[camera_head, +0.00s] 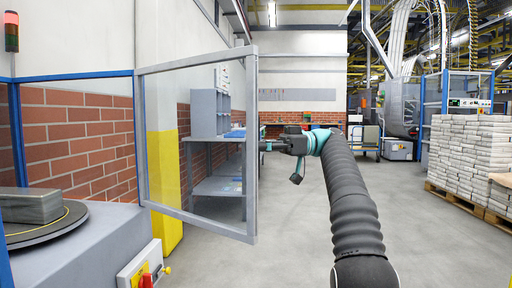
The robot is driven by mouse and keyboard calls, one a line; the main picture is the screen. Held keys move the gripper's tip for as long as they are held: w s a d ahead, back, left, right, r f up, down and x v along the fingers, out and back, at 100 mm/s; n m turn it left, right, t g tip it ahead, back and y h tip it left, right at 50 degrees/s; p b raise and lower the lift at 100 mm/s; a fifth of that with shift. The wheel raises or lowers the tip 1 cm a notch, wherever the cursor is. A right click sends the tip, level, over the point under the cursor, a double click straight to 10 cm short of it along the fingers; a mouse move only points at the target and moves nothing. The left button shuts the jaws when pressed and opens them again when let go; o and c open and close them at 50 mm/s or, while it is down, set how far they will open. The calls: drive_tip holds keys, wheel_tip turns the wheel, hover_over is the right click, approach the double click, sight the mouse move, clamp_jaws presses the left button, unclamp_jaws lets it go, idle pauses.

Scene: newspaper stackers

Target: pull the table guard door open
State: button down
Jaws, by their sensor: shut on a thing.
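The table guard door (196,69) is a clear panel in a grey metal frame at left of centre. It stands swung out at an angle from the blue-framed guard beside the turntable, with a gap below it. My gripper (264,146) is at the door's free right-hand upright, about halfway up, and is shut on the door there. The fingertips are small and dark, and the exact grip point is hard to make out. My arm reaches in from the lower right.
A turntable (22,236) with a grey block stands at the lower left, beside a control box (143,268) with a red knob. A grey workbench (215,187) shows through the door. Stacked newspapers (468,155) on pallets stand right. The floor (290,230) between is clear.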

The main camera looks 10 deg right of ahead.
drive_tip(key=shift+r, duration=0.15)
drive_tip(key=c, duration=1.2)
unclamp_jaws()
drive_tip(key=shift+s, duration=0.1)
drive_tip(key=shift+a, duration=0.1)
